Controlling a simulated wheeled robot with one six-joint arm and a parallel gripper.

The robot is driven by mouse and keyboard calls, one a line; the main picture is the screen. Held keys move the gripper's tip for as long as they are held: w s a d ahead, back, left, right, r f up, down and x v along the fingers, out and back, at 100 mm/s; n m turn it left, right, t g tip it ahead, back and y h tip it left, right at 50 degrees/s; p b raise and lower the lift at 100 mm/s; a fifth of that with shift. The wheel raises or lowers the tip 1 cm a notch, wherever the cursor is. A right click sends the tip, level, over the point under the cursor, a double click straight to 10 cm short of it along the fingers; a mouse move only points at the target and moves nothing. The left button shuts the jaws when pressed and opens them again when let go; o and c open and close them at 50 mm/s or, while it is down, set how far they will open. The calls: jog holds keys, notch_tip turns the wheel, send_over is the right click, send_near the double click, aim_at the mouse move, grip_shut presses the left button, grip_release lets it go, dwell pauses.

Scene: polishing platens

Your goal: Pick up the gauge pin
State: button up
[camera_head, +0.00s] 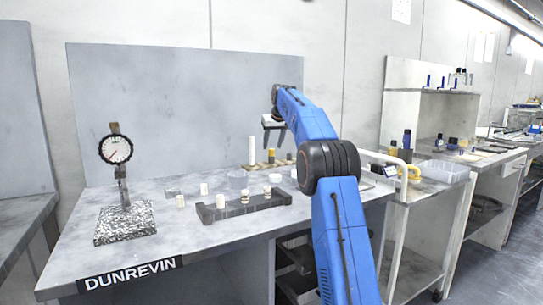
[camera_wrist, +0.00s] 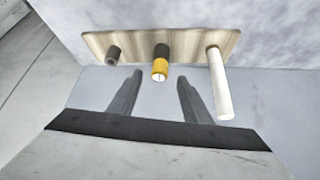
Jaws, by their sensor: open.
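A wooden rack (camera_wrist: 135,46) holds a tall white rod (camera_wrist: 219,84), a yellow-and-dark pin (camera_wrist: 160,67) and a short dark grey pin (camera_wrist: 113,54). In the head view the same rack (camera_head: 262,167) stands at the back of the bench, with the white rod (camera_head: 252,150) at its left end. I cannot tell for sure which piece is the gauge pin. My gripper (camera_wrist: 160,80) is open and empty. In the wrist view, its fingers lie either side of the yellow-and-dark pin's line. In the head view my gripper (camera_head: 273,135) is above the rack.
A dark block (camera_head: 240,208) with several short pale pieces lies nearer the bench front. Loose pale pieces (camera_head: 180,201) stand beside it. A dial gauge (camera_head: 116,150) stands on a speckled base (camera_head: 125,224) at left. A clear round dish (camera_head: 238,180) sits mid-bench.

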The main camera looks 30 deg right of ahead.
aim_at(271, 156)
jog(key=x, duration=0.3)
jog(key=shift+f, duration=0.1)
jog(key=shift+s, duration=0.1)
grip_shut()
